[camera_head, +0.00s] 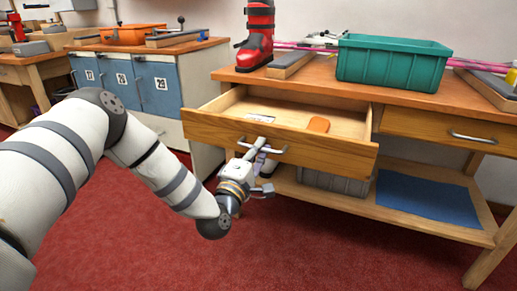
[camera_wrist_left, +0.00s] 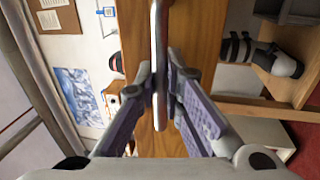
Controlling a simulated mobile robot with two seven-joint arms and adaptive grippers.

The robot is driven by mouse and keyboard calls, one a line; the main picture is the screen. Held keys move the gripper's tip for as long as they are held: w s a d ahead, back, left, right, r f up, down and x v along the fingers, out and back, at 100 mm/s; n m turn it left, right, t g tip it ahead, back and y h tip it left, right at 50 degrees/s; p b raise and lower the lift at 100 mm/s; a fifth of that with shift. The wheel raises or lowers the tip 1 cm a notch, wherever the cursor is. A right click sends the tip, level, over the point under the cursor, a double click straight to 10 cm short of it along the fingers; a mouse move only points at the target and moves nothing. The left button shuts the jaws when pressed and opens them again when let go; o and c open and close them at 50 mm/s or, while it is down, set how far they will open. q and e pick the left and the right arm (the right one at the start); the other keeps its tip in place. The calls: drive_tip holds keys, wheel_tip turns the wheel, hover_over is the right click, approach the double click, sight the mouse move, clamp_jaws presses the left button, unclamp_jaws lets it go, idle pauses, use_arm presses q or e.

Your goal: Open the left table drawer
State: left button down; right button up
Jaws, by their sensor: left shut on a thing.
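The left table drawer (camera_head: 290,137) is pulled well out of the wooden table (camera_head: 415,97), and its inside shows. It holds an orange item (camera_head: 318,125) and a small pale item near the left. My left gripper (camera_head: 258,152) is at the drawer front, shut on the metal bar handle (camera_head: 277,150). In the left wrist view the handle (camera_wrist_left: 160,50) runs between the two fingers, in front of the wooden drawer front (camera_wrist_left: 195,40). My right gripper is in neither view.
A green bin (camera_head: 392,62) and a red ski boot (camera_head: 257,35) stand on the tabletop. A shut drawer (camera_head: 445,128) is at the right. A lower shelf holds a grey crate (camera_head: 335,183) and a blue mat (camera_head: 428,200). Red floor in front is clear.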

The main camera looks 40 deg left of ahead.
use_arm(q)
drive_tip(key=c, duration=1.7)
unclamp_jaws()
drive_tip(key=v, duration=1.2)
